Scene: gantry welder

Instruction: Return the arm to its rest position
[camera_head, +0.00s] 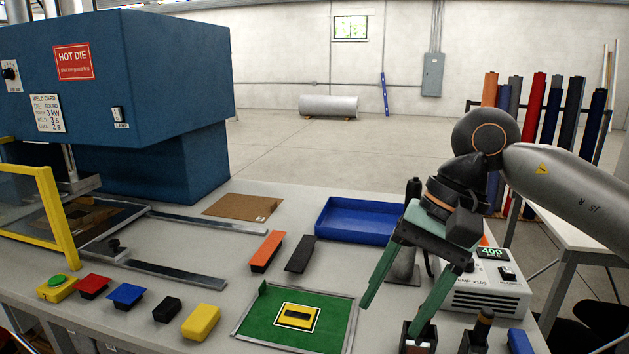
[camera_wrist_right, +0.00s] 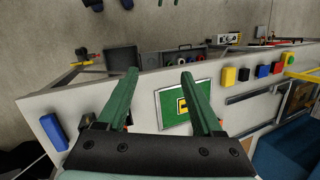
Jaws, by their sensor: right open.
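My right arm (camera_head: 575,180) comes in from the right in the head view. Its gripper (camera_head: 395,312) has two green fingers spread apart, with nothing between them. It hangs over the table to the right of the green mat (camera_head: 252,328). In the right wrist view the same gripper (camera_wrist_right: 160,85) is open and empty, and the green mat (camera_wrist_right: 168,119) shows beyond the fingers. My left gripper is in neither view.
A blue tray (camera_head: 357,219) lies behind the gripper. A white box with a 400 display (camera_head: 487,289) stands close to its right. Blocks, including a yellow one (camera_head: 201,322), line the table's front left. A blue welder (camera_head: 120,75) stands at the left.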

